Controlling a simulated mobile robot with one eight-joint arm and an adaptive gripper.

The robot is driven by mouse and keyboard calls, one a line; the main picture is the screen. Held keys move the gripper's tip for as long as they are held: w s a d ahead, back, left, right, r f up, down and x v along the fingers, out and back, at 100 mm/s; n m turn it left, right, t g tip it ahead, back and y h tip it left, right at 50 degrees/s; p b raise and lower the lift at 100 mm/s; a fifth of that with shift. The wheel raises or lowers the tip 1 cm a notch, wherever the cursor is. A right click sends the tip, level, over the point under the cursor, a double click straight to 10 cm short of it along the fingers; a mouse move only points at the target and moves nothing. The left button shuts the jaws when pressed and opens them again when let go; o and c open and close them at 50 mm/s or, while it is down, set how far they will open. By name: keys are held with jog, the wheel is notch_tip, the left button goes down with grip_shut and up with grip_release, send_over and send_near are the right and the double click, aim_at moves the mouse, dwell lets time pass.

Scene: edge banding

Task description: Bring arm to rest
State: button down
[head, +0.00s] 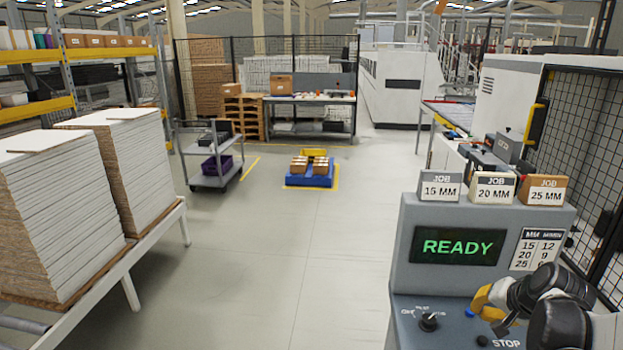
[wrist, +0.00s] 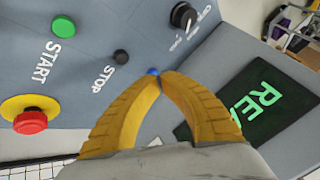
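My gripper (wrist: 160,76) has yellow fingers, and in the wrist view their tips meet with nothing seen between them. It hangs over the control panel (wrist: 90,80), its tips close to a small blue button (wrist: 153,71); I cannot tell whether they touch it. In the head view my gripper (head: 484,303) is at the lower right, in front of the grey console (head: 400,270). My dark arm links lie to its right. The screen (head: 457,246) reads READY in green.
The panel also holds a green START button (wrist: 63,26), a black STOP button (wrist: 121,57), a red emergency button (wrist: 30,122) and a black knob (wrist: 183,15). Job boxes (head: 491,187) stand on the console. Panel stacks (head: 50,215) are at left; the middle floor (head: 260,260) is clear.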

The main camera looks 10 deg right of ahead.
jog(key=s+a+r+n+b, duration=0.1)
jog(key=s+a+n+b, duration=0.15)
jog(key=a, duration=0.65)
jog(key=s+a+r+n+b, duration=0.1)
jog(key=s+a+n+b, duration=0.15)
jog(key=a, duration=0.55)
jog(key=s+a+f+n+b, duration=0.2)
jog(key=s+a+n+b, duration=0.1)
jog(key=s+a, duration=0.5)
jog(key=shift+a+f+n+y, duration=0.3)
jog(key=shift+a+n+y, duration=0.1)
jog(key=shift+a+n, duration=0.6)
